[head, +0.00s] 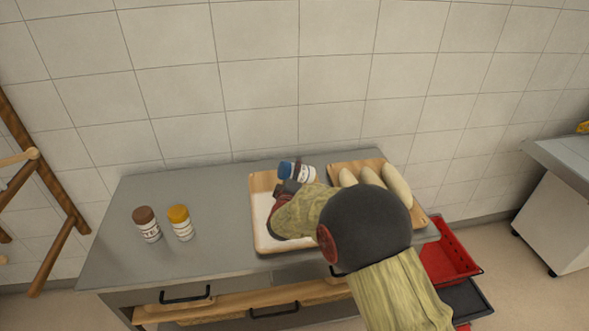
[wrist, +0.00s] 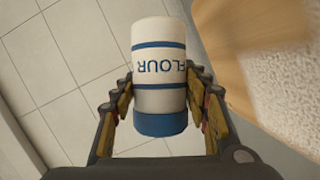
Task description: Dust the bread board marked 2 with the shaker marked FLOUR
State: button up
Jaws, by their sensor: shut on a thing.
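My gripper (head: 289,187) is shut around the shaker marked FLOUR (head: 301,173), a white body with blue bands and a blue end. In the head view the shaker is tipped on its side above the back of the left board, its blue end to the left. In the wrist view my gripper (wrist: 160,78) has a finger on each side of the shaker (wrist: 158,50); its FLOUR label reads upside down. The left wooden board (head: 258,183) has a white surface, partly hidden by my arm. The right wooden board (head: 421,219) bears pale loaves (head: 370,177). No board number is readable.
A brown-capped shaker (head: 147,224) and a yellow-capped shaker (head: 181,223) stand on the grey counter (head: 195,190), left of the boards. A tiled wall (head: 270,85) runs behind. A red crate (head: 449,252) is at lower right. The counter's left part is mostly clear.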

aim_at(282, 167)
jog(key=shift+r+m+g+y+p, duration=0.35)
jog(key=shift+r+m+g, duration=0.2)
jog(key=shift+m, duration=0.55)
jog(key=shift+s+a+r+m+g+y, duration=0.2)
jog(key=shift+a+r+m+g+y, duration=0.3)
jog(key=shift+m, duration=0.6)
jog(key=shift+s+a+r+m+g+y+b, duration=0.25)
jog(key=shift+a+r+m+y+b, duration=0.25)
jog(key=shift+m+b, duration=0.45)
jog(key=a+r+m+y+b, duration=0.1)
jog(key=b, duration=0.2)
jog(key=shift+s+m+g, duration=0.1)
jog(key=shift+m+g, duration=0.15)
jog(key=shift+g, duration=0.05)
jog(key=a+m+y+b, duration=0.1)
jog(key=b, duration=0.4)
jog(key=shift+s+r, duration=0.15)
jog(key=shift+r, duration=0.25)
jog(key=shift+r+m, duration=0.1)
jog(key=shift+m, duration=0.2)
jog(key=shift+s+a+r+b, duration=0.1)
jog(key=shift+r+b, duration=0.15)
jog(key=shift+b, duration=0.2)
